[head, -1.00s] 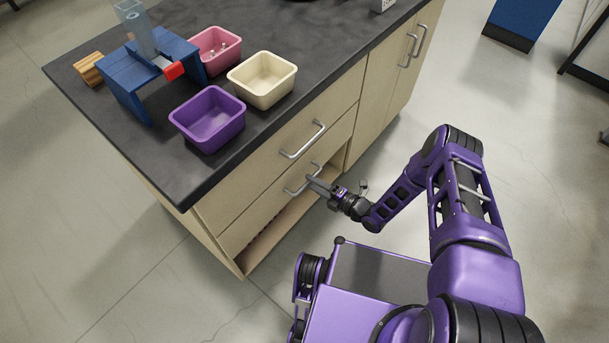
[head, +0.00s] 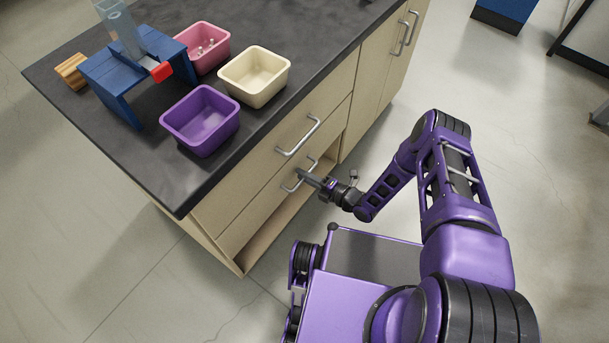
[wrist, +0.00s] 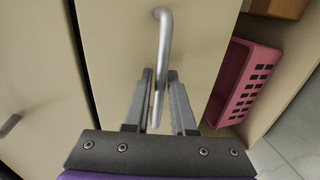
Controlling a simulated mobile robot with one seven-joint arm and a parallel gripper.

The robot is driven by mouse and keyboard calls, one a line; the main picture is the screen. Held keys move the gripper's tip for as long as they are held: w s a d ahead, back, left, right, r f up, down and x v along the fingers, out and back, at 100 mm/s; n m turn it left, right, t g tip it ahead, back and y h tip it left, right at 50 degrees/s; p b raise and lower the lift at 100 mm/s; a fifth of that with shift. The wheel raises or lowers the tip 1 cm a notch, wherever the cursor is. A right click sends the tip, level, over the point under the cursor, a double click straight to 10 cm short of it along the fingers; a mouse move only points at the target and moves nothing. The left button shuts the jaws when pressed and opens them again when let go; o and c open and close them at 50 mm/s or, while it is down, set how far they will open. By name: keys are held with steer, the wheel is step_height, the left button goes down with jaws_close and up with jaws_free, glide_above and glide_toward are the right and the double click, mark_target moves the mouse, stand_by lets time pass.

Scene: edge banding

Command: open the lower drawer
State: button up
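The lower drawer (head: 262,207) is the second front down in the wooden cabinet and looks shut. Its metal bar handle (head: 292,187) is partly covered by my gripper (head: 302,175) in the head view. In the wrist view the drawer front (wrist: 115,55) fills the middle. The handle (wrist: 162,45) runs down between the two fingers of my gripper (wrist: 160,76). The fingers stand one on each side of the bar, with a narrow gap showing on both sides, so they look open around it. Firm contact is not visible.
The upper drawer handle (head: 298,136) sticks out just above. An open shelf (head: 262,245) lies below, with a pink basket (wrist: 240,85) in the wrist view. On the dark countertop (head: 150,160) stand purple (head: 200,138), cream (head: 257,92) and pink (head: 190,62) bins and a blue stand (head: 118,92).

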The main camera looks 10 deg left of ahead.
jaws_close()
stand_by(1.1)
